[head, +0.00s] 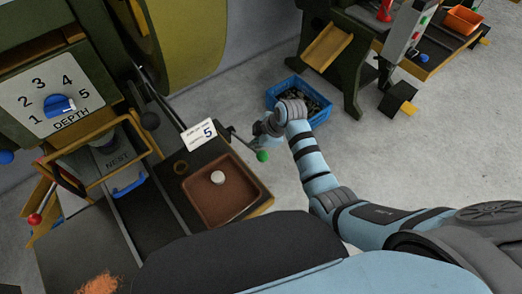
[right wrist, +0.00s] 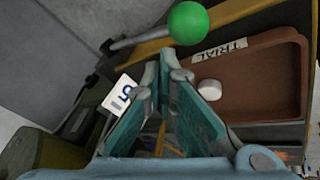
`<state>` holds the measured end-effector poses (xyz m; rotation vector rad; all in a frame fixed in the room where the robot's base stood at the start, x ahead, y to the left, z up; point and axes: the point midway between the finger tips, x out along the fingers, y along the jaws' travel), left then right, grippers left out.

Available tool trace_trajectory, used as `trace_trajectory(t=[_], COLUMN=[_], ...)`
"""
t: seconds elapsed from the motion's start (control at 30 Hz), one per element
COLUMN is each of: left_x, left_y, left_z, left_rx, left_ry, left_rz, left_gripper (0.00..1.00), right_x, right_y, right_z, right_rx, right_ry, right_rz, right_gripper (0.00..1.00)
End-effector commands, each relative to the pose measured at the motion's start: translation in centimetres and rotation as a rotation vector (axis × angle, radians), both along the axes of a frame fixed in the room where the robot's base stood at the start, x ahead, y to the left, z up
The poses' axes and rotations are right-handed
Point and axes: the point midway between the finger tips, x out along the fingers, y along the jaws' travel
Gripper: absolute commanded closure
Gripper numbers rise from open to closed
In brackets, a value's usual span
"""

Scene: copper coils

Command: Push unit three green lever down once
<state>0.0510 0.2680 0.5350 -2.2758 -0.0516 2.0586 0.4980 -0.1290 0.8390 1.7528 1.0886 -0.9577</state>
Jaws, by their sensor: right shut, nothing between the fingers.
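A green lever knob (head: 262,156) sits on the end of a metal rod beside the brown tray, at the right edge of the near machine. It also shows in the right wrist view (right wrist: 188,22), at the top, just beyond the fingertips. My right gripper (head: 262,128) is just above the knob in the head view, with its fingers closed together and nothing between them. Its fingertips (right wrist: 165,62) look apart from the knob in the right wrist view. The card (head: 203,134) near the lever reads 5; I cannot read a unit number. My left gripper is out of view.
The brown tray (head: 245,197), labelled TRIAL, holds a white disc (head: 217,177). A depth dial (head: 60,105) with a blue knob and a red-knobbed lever (head: 34,219) are at the left. A blue crate (head: 279,92) stands on the floor behind my right arm. Another machine stands farther back.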

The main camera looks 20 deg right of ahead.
Motion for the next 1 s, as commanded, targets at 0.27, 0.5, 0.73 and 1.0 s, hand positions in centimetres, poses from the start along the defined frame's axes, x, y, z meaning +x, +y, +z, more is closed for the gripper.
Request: trace_trajectory(t=[0.27,0.5,0.73,1.0], left_x=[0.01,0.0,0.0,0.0], left_y=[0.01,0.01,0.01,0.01], left_z=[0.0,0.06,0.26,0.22], left_rx=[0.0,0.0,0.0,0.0], left_ry=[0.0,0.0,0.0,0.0], left_rz=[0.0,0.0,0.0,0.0], left_gripper=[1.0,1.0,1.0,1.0], right_x=[0.0,-0.07,-0.28,-0.29], right_y=[0.0,-0.02,-0.12,-0.12], right_z=[0.0,-0.13,-0.75,-0.8], right_rx=[0.0,0.0,0.0,0.0], right_ry=[0.0,0.001,0.0,0.0], right_rz=[0.0,0.0,0.0,0.0], right_gripper=[1.0,1.0,1.0,1.0])
